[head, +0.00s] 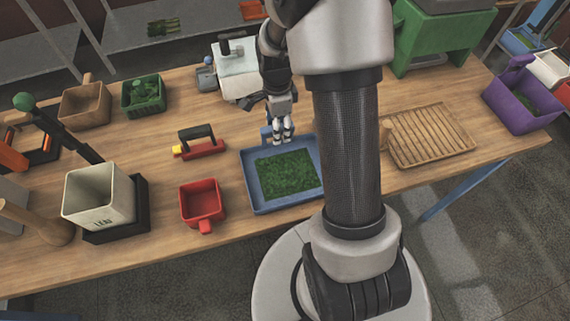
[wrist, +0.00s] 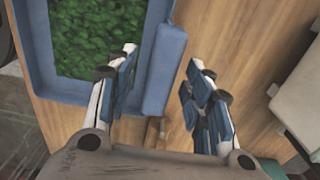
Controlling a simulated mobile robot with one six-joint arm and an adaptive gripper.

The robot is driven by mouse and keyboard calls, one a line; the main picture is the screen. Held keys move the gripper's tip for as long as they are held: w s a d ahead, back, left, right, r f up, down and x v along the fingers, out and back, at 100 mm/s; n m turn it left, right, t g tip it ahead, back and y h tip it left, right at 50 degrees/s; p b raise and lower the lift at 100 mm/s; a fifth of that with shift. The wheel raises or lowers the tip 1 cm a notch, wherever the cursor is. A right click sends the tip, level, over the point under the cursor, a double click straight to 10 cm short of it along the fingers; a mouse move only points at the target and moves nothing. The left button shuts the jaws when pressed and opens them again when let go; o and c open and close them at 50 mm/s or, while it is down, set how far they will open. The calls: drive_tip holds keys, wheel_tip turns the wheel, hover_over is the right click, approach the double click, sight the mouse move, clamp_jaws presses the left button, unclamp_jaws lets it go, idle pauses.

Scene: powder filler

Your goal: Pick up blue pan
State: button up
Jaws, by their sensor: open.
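The blue pan (head: 252,196) is a shallow rectangular tray holding green leafy matter. It lies on the wooden table, just in front of my gripper in the head view. My gripper (head: 281,138) points down at the pan's far edge. In the wrist view the open gripper (wrist: 163,58) has one finger over the pan's side and the other over bare wood. A raised blue bar of the pan (wrist: 164,62), which looks like its handle, shows between the fingers. I cannot tell whether the fingers reach down beside it or touch it.
Left of the pan are a red pan (head: 203,203), a red-and-black tool (head: 200,147) and a cream bin (head: 98,197). A slatted wooden tray (head: 432,136) lies right. A white machine (head: 237,72) stands behind my gripper. A purple bin (head: 520,100) is far right.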

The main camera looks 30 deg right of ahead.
drive_tip(key=shift+c, duration=0.6)
clamp_jaws()
idle(0.3)
